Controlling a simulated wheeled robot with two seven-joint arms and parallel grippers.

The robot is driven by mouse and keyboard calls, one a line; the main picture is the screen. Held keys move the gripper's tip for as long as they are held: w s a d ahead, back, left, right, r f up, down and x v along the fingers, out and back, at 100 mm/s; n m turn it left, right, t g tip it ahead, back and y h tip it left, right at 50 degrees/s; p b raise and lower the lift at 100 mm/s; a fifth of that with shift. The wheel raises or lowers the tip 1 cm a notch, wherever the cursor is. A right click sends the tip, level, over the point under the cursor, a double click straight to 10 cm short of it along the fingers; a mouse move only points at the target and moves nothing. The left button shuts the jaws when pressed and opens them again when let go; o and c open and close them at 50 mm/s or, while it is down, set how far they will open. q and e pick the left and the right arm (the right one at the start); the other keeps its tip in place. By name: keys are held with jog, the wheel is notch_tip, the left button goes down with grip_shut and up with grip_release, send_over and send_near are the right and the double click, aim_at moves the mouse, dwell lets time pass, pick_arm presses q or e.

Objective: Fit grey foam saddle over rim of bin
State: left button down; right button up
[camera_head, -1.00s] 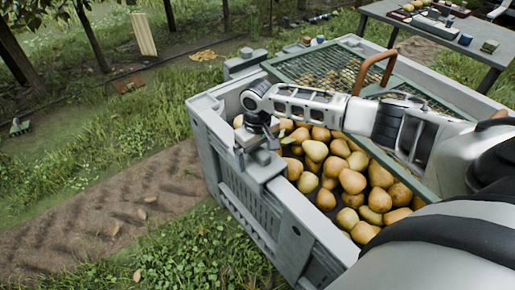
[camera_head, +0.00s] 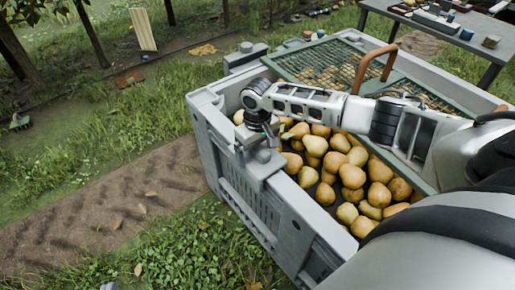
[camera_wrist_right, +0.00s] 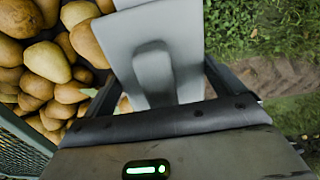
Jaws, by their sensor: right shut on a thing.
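A light grey foam saddle (camera_head: 262,169) sits at the bin's near-left rim in the head view, with part of it hanging down the outer side wall. My right gripper (camera_head: 266,145) is shut on its upper part, right at the rim. In the right wrist view the saddle (camera_wrist_right: 185,45) fills the upper middle, with the right gripper (camera_wrist_right: 154,78) against it. The grey bin (camera_head: 292,238) is full of pears. The contact between the saddle's underside and the rim is hidden. My left gripper is not in view.
A similar grey block (camera_head: 246,57) sits on the bin's far-left corner. A green mesh lid (camera_head: 335,62) with a brown handle (camera_head: 375,68) covers the bin's far part. Pears (camera_head: 340,165) lie close inside the rim. A table (camera_head: 485,52) stands at back right. Grass and a dirt path lie left.

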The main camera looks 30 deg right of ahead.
pick_arm(q)
jog(key=shift+r, duration=0.1)
pick_arm(e)
jog(key=shift+f, duration=0.1)
jog(key=o, duration=0.6)
jog(key=shift+o, duration=0.2)
notch_tip(320, 180, up, 16)
jog(key=p, duration=0.3)
jog(key=s+a+f+n+t+y+p, duration=0.1)
jog(key=s+a+f+t+y+p, duration=0.15)
jog(key=a+f, duration=0.4)
jog(key=s+a+f+n+t+y+p, duration=0.15)
jog(key=s+a+f, duration=0.25)
jog(key=a, duration=0.6)
pick_arm(q)
jog(key=r, duration=0.1)
jog(key=r+g+p, duration=0.1)
jog(key=r, duration=0.1)
jog(key=shift+a+p, duration=0.3)
jog(key=shift+a, duration=0.05)
pick_arm(e)
jog(key=s+r+t, duration=0.2)
jog(key=s+t, duration=0.1)
jog(key=s, duration=0.2)
jog(key=s+r+m+t, duration=0.1)
jog(key=s+r+t, duration=0.1)
jog(key=s, duration=0.4)
jog(key=shift+s+d+r+t, duration=0.25)
jog(key=shift+d+t, duration=0.05)
jog(key=shift+t, duration=0.6)
